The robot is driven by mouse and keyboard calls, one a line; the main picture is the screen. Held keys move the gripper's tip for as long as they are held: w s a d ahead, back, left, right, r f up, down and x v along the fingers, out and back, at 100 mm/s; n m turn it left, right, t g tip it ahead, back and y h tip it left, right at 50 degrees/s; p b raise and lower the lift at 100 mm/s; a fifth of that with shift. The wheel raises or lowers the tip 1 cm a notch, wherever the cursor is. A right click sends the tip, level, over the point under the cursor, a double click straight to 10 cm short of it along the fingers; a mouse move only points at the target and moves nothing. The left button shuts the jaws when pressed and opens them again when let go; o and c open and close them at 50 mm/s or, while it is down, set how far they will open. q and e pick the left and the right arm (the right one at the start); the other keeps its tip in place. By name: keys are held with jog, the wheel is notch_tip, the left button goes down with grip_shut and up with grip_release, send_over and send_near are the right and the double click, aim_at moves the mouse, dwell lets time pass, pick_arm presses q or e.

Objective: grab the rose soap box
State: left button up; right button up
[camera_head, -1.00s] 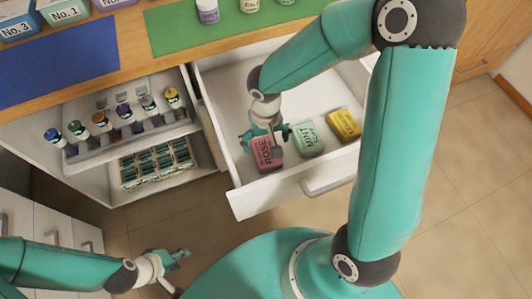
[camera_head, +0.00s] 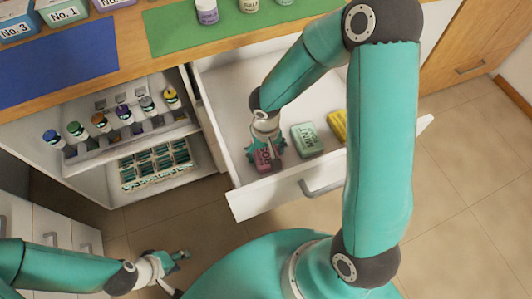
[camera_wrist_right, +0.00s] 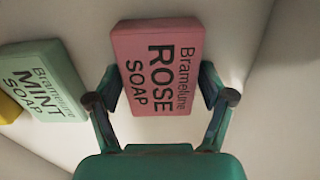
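The pink rose soap box (camera_head: 263,163) lies in the open white drawer, near its front left, partly hidden by my right gripper in the head view. In the right wrist view the rose soap box (camera_wrist_right: 157,65) shows its label. My right gripper (camera_head: 266,152) is over it, pointing down. In the right wrist view its two fingers (camera_wrist_right: 162,88) are spread, one at each side of the box, close to its edges; I cannot tell whether they touch it. My left gripper (camera_head: 182,272) is open and empty at the lower left, away from the drawer.
A green mint soap box (camera_head: 307,139) lies to the right of the rose one, and a yellow box (camera_head: 338,124) beyond it. The drawer front (camera_head: 280,192) and side walls enclose them. A shelf with bottles (camera_head: 122,112) stands left of the drawer. The drawer's back is clear.

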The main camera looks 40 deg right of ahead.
jog(key=c, duration=0.7)
jog(key=shift+r, duration=0.1)
